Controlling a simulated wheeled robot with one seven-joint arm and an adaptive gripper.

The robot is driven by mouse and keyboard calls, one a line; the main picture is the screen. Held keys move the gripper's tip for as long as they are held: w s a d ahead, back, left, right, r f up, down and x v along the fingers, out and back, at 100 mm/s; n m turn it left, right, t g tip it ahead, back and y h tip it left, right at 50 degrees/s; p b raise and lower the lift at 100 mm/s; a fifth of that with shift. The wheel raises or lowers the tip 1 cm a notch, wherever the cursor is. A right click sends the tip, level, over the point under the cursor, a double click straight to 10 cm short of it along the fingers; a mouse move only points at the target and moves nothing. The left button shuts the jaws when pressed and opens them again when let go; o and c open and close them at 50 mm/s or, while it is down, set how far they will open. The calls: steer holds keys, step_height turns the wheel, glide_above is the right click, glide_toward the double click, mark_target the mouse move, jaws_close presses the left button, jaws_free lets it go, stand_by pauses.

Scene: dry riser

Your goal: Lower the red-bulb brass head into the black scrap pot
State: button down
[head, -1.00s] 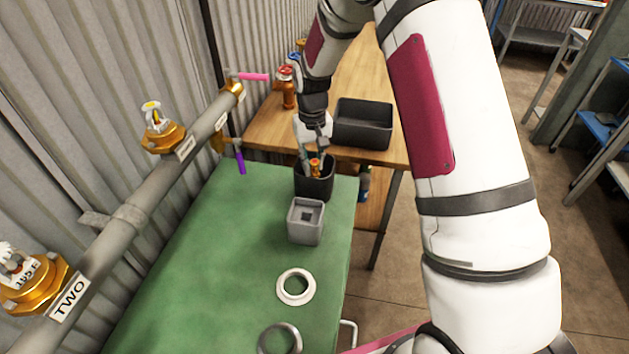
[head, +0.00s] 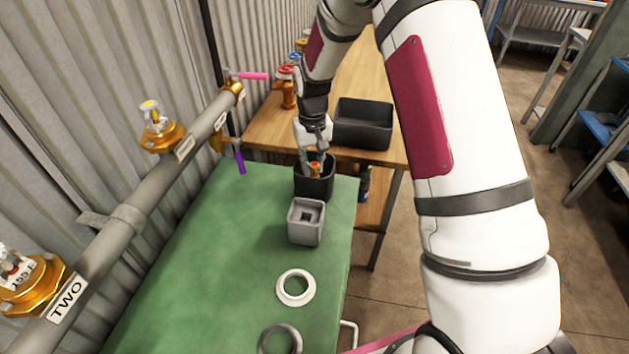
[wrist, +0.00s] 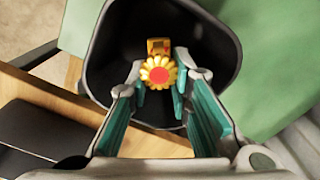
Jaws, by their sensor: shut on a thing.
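The black scrap pot (head: 314,188) stands on the far end of the green bench top. In the wrist view the pot (wrist: 215,35) opens beneath my gripper. My gripper (head: 314,160) points down into the pot's mouth. It also shows in the wrist view (wrist: 159,100), with its fingers closed on the brass head (wrist: 158,75). The head's yellow toothed rim and red centre face the wrist camera, and its brass body lies inside the pot's outline. In the head view only a small orange-brass part of it shows between the fingers. Whether it touches the pot's floor cannot be told.
A grey square block with a socket (head: 305,222) stands just in front of the pot. A white ring (head: 296,288) and a grey ring (head: 281,340) lie nearer. A black tray (head: 363,124) sits on the wooden table behind. The pipe with brass heads (head: 130,217) runs along the left.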

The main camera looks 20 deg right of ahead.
steer(key=shift+f+b, duration=0.8)
steer(key=shift+f, duration=1.2)
stand_by(0.9)
steer(key=c, duration=1.4)
jaws_free()
steer(key=shift+o, duration=0.2)
step_height(320, 180, up, 12)
steer(key=shift+r, duration=0.1)
steer(key=s+r+t+p, duration=0.1)
steer(key=s+r+t, duration=0.2)
steer(key=s+r, duration=1.75)
steer(key=s+f+t, duration=0.1)
steer(key=s+f, duration=0.1)
steer(key=s, duration=1.1)
steer(key=shift+s+d+f+p, duration=0.2)
steer(key=shift+s+p, duration=0.1)
steer(key=shift+s, duration=0.1)
